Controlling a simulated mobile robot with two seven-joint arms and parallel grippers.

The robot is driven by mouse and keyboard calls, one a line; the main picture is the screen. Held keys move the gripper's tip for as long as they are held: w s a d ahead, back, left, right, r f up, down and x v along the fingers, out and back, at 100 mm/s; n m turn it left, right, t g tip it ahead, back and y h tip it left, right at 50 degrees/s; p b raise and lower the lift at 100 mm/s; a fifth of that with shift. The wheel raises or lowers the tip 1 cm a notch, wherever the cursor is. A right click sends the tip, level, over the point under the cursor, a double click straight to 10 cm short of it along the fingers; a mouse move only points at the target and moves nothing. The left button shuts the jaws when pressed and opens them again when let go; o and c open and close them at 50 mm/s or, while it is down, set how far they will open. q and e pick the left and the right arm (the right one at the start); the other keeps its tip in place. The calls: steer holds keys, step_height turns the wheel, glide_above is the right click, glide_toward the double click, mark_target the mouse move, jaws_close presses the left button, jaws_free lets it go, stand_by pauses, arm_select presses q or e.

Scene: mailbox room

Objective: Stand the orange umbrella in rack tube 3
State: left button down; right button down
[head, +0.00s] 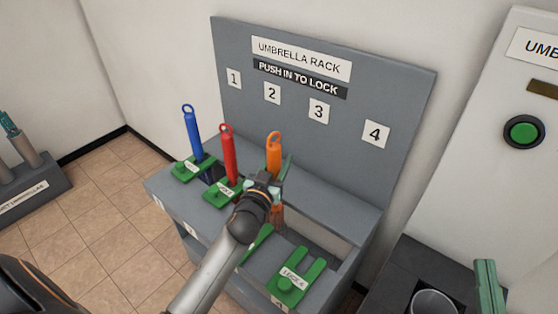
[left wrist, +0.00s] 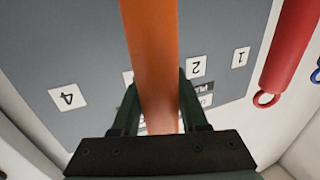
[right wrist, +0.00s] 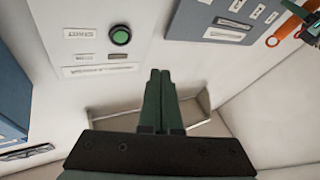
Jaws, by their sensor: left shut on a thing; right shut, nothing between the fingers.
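The orange umbrella (head: 273,150) stands roughly upright at position 3 of the grey umbrella rack (head: 330,178), in front of the number 3 label (head: 319,111). My left gripper (head: 266,184) is shut around it below the looped handle. The orange shaft (left wrist: 155,60) runs between the fingers in the left wrist view (left wrist: 158,115). A bit of orange shows below the gripper, but its lower end and tube 3's opening are hidden. A green lock plate (head: 257,243) there is partly covered by my arm. My right gripper (head: 488,285) is shut and empty (right wrist: 160,100), far right.
A blue umbrella (head: 192,135) and a red umbrella (head: 228,155) stand at positions 1 and 2, close left of the orange one. Position 4 has an empty green forked lock (head: 295,280). A white panel with a green button (head: 523,132) and a dark bin (head: 435,301) stand right.

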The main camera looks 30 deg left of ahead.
arm_select(q)
steer(key=shift+f+b, duration=0.4)
steer(key=shift+f, duration=0.15)
arm_select(e)
steer(key=shift+s+a+r+n+t+y, duration=0.1)
steer(key=shift+s+r+n+t+y, duration=0.3)
steer(key=shift+r, duration=0.45)
steer(key=shift+s+r+n+t+y, duration=0.2)
steer(key=shift+s+r+n+y, duration=0.2)
steer(key=shift+r, duration=0.4)
steer(key=shift+s+a+r+n+t+y, duration=0.1)
steer(key=shift+s+r+n+t+y, duration=0.3)
steer(key=shift+r, duration=0.45)
arm_select(q)
steer(key=shift+c, duration=1.9)
jaws_free()
steer(key=shift+f, duration=0.15)
steer(key=shift+s, duration=0.1)
arm_select(e)
steer(key=shift+d, duration=0.1)
